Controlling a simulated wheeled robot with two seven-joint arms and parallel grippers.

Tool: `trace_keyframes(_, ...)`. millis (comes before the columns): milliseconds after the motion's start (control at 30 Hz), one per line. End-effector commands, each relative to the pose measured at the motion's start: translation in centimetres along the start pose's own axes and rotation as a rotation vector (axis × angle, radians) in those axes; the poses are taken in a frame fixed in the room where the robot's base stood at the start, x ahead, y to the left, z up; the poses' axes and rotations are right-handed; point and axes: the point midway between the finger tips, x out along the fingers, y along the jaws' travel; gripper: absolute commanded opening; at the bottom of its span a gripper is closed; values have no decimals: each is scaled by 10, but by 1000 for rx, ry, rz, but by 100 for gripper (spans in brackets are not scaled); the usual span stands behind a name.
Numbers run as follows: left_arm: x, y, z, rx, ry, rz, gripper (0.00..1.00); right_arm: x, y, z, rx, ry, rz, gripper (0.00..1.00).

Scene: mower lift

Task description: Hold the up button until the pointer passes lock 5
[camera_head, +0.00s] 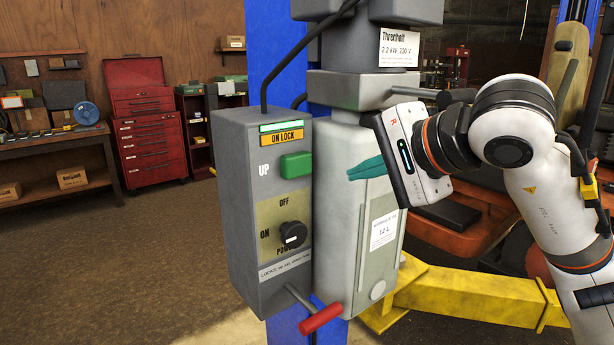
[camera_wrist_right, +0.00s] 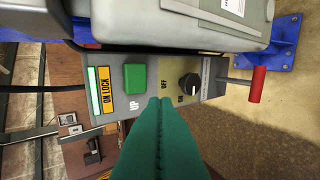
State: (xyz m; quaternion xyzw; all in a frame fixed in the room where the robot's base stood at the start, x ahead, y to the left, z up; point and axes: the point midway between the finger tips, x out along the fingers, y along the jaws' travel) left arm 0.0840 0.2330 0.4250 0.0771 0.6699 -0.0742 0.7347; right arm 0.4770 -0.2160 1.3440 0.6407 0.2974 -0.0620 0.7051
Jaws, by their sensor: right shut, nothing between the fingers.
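The grey control box (camera_head: 262,215) hangs on the blue post. Its green up button (camera_head: 296,165) sits beside the word UP; it also shows in the right wrist view (camera_wrist_right: 135,78). My right gripper (camera_head: 350,174) has teal fingers closed together. In the head view its tips are right of the button, apart from it, in front of the light grey tank. In the right wrist view the shut fingertips (camera_wrist_right: 160,101) point at the panel, between the button and the black power knob (camera_wrist_right: 188,80). No pointer or lock 5 mark is in view. My left gripper is out of view.
An orange ON LOCK label (camera_head: 282,138) sits under a lit pale-green strip (camera_head: 281,127). A red-handled lever (camera_head: 320,318) sticks out below the box. A black cable runs above it. A yellow lift arm (camera_head: 465,295) lies behind at right. Floor left of the box is clear.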

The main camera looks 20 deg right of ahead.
Motion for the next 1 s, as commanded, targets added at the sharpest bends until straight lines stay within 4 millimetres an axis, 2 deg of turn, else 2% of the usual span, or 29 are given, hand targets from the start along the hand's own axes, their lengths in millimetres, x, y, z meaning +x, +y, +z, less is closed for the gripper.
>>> trace_keyframes(167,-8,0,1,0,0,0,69,25,0,-1,2,4,-7,0)
trace_keyframes(500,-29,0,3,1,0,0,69,97,1,-2,3,6,-6,0)
trace_keyframes(733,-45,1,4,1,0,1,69,123,18,-1,3,3,-3,0)
trace_keyframes(1000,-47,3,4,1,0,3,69,131,20,-1,1,3,-1,0)
